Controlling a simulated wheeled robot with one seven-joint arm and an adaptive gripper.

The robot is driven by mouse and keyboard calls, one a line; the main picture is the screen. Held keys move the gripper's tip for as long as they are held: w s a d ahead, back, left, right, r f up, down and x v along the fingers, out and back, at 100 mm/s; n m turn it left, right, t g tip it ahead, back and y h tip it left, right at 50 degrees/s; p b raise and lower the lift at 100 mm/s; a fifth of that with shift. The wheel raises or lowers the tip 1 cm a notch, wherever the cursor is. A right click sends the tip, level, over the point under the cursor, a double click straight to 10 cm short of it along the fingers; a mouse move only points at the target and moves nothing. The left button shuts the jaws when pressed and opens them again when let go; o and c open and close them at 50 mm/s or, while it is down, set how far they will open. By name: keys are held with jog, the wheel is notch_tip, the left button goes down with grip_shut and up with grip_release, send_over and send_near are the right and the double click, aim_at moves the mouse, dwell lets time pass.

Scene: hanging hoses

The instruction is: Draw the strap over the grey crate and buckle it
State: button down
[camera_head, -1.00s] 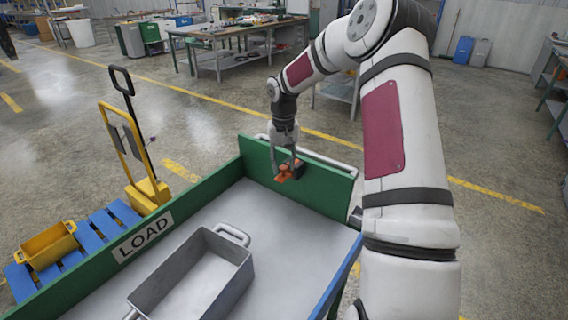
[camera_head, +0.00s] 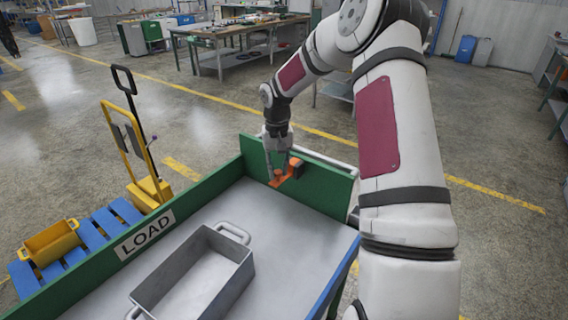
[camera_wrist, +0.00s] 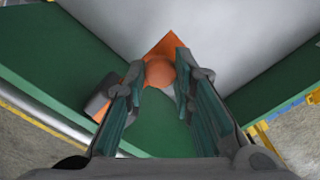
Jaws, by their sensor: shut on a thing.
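The grey crate (camera_head: 232,285), open and empty with a handle at each end, sits on the cart's bed. My gripper (camera_head: 275,177) is at the cart's far green wall, beyond the crate and apart from it. In the wrist view, my gripper (camera_wrist: 162,82) is shut on the orange strap's round end (camera_wrist: 160,71). The orange strap (camera_head: 285,178) runs from the gripper to a dark and orange reel (camera_head: 296,166) on the far wall. The reel's dark housing (camera_wrist: 101,97) shows left of the fingers. I cannot make out a buckle.
Green walls (camera_head: 318,187) edge the cart bed (camera_head: 270,215), and a blue edge (camera_head: 338,276) runs along its right side. A yellow-handled pallet truck (camera_head: 147,188) and blue pallet (camera_head: 95,232) with a yellow crate (camera_head: 50,243) stand left. The bed right of the grey crate is clear.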

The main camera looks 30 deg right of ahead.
jog(key=s+a+p, duration=0.1)
jog(key=s+a, duration=0.7)
jog(key=a, duration=1.6)
jog(key=s+a+p, duration=0.2)
jog(key=s+a, duration=0.7)
jog(key=a, duration=1.5)
jog(key=s+a+p, duration=0.1)
jog(key=s+a, duration=0.8)
jog(key=a, duration=1.5)
jog(key=shift+s+a, duration=0.1)
jog(key=shift+a, duration=0.2)
jog(key=shift+s+a+r, duration=0.1)
jog(key=shift+a, duration=0.05)
jog(key=c, duration=1.6)
grip_release()
jog(key=shift+a, duration=0.1)
notch_tip(320, 180, up, 12)
